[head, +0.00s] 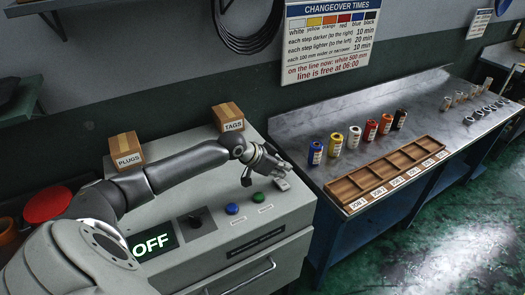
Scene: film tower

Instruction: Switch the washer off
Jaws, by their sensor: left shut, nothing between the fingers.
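The washer appears to be the grey cabinet (183,264) in front of me, though no label naming it is readable. Its lit display (155,241) reads OFF. Right of the display are a dark knob (195,220), a blue button (232,209) and a green button (258,198). A small pale fitting (281,185) sits at the right end of this row. My left gripper (267,166) is shut and empty, just above and behind the fitting and the green button. I cannot tell whether it touches the fitting. My right gripper is out of view.
Boxes marked PLUGS (126,149) and TAGS (228,117) stand at the cabinet's back. A red round object (47,204) is at left. The metal bench (299,156) at right holds several coloured rolls and a wooden divided tray (348,208). Green floor at lower right is clear.

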